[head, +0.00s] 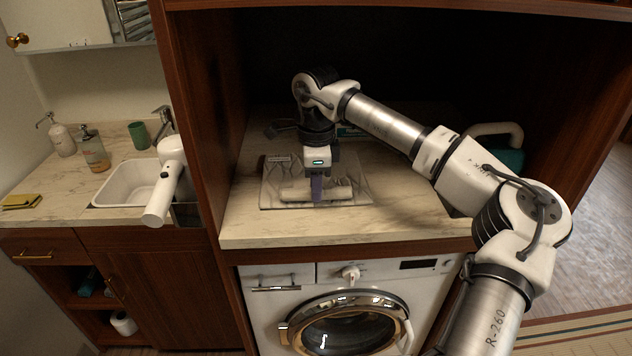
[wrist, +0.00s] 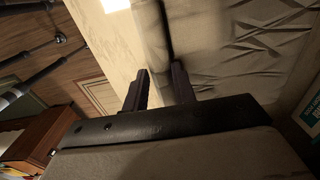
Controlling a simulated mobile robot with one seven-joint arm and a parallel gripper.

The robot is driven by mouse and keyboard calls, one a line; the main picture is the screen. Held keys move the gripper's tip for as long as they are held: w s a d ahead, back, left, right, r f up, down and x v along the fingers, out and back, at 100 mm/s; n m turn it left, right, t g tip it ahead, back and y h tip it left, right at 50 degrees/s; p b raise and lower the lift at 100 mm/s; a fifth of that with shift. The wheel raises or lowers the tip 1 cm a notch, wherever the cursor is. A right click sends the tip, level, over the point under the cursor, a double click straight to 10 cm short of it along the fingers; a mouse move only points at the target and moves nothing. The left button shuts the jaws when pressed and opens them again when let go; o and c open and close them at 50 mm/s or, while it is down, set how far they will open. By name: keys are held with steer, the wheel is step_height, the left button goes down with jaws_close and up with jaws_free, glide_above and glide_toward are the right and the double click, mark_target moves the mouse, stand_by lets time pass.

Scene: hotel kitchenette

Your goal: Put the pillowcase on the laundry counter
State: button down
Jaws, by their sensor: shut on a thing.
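The pillowcase (head: 340,192) is a beige cloth lying on the laundry counter (head: 410,222), above the washing machine. Its near side forms a raised, rolled fold, and the rest lies flat behind with a creased pattern. My gripper (head: 316,197) points down over the fold and is shut on it. In the wrist view my gripper's dark fingers (wrist: 162,88) stand on either side of the fold, with the creased pillowcase (wrist: 270,45) spread to the right. The exact grip between the fingertips is partly hidden.
A teal-and-white box (head: 352,132) lies behind the arm, and a green container (head: 508,157) with a white handle stands at the back right. Wooden walls and an upper panel enclose the counter. At left are a sink (head: 128,184), soap bottles (head: 95,152) and a green cup (head: 139,134).

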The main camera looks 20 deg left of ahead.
steer(key=c, duration=1.1)
jaws_free()
steer(key=shift+f, duration=0.1)
steer(key=shift+c, duration=0.2)
steer(key=shift+r+b, duration=0.7)
steer(key=shift+r, duration=3.2)
